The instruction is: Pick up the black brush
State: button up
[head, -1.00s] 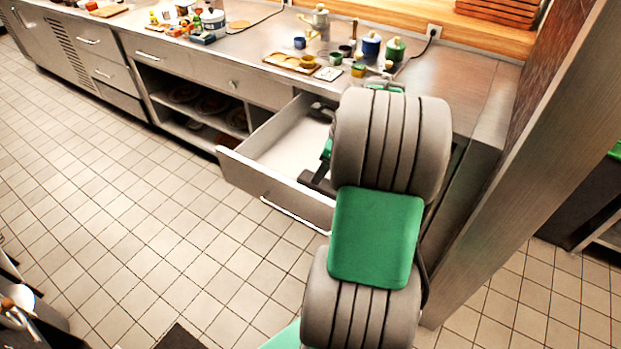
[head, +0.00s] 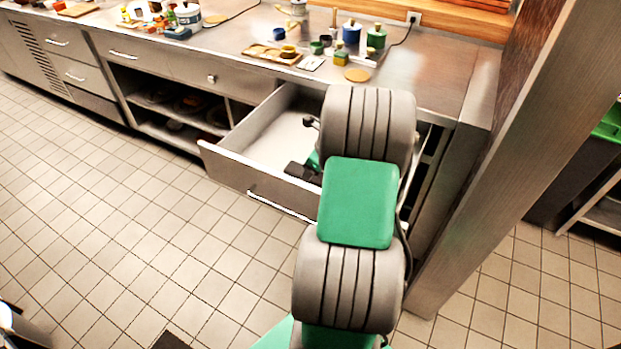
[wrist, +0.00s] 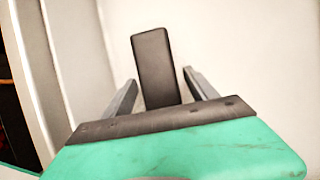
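The black brush appears in the wrist view as a dark, long block (wrist: 155,66) against the pale drawer floor. Its near end lies between the two fingers of my gripper (wrist: 160,76). The fingers are spread, with a gap showing on both sides, so I see no grip on it. In the head view my arm reaches down into the open drawer (head: 228,168) and hides much of it. I cannot pick out the brush for certain in that view.
The steel counter (head: 420,85) above the drawer carries several cups, jars and a wooden tray (head: 270,54). A steel post (head: 520,150) stands close to the right of my arm.

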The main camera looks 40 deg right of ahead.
grip_shut()
dwell(0.5)
notch_tip(320, 180, up, 10)
jog(key=shift+r+p, duration=0.1)
jog(key=shift+p, duration=0.5)
